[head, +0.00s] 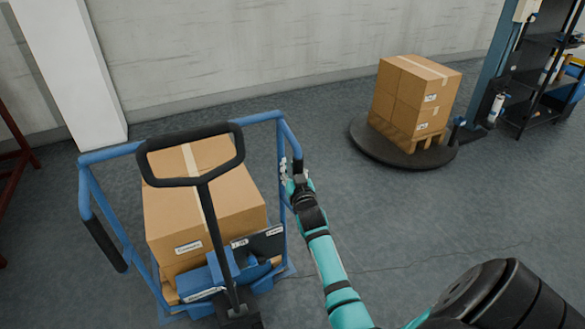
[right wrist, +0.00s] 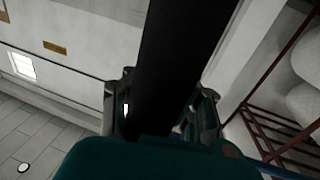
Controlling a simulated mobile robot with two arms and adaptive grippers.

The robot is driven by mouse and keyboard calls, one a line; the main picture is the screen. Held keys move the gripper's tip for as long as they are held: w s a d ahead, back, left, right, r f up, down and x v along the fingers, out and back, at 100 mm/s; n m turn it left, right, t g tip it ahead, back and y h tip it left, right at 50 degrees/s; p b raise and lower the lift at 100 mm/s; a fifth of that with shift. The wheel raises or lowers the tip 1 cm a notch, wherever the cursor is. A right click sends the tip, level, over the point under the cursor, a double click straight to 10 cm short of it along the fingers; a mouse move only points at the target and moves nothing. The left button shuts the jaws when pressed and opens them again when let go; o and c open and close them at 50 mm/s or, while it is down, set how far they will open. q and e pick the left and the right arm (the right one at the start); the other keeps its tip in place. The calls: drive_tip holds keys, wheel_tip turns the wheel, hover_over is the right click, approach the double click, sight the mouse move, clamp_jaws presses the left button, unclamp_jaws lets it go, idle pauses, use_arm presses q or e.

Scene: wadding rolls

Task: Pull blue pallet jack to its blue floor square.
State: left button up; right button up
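The blue pallet jack (head: 225,268) stands at the left of the head view, with a black loop handle (head: 190,182) and a blue tubular frame (head: 112,152) around it. It carries a large cardboard box (head: 180,215). My right gripper (head: 291,188) is at the frame's right upright, around its black grip. In the right wrist view the black bar (right wrist: 178,60) runs between my right fingers (right wrist: 163,108), which look closed against both sides. Bluish floor marking (head: 288,271) shows beside the jack's base; most is hidden under it. My left gripper is not in view.
A round dark turntable (head: 378,151) with a pallet of boxes (head: 412,92) stands at the back right, near a black shelf (head: 535,75). A white column (head: 75,70) stands at the back left wall. Floor between jack and turntable is clear.

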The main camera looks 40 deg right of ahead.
drive_tip(key=o, duration=0.7)
drive_tip(key=shift+w+a, duration=0.15)
drive_tip(key=shift+a, duration=0.2)
drive_tip(key=shift+f, duration=0.1)
drive_tip(key=v, duration=1.2)
drive_tip(key=shift+d, duration=0.1)
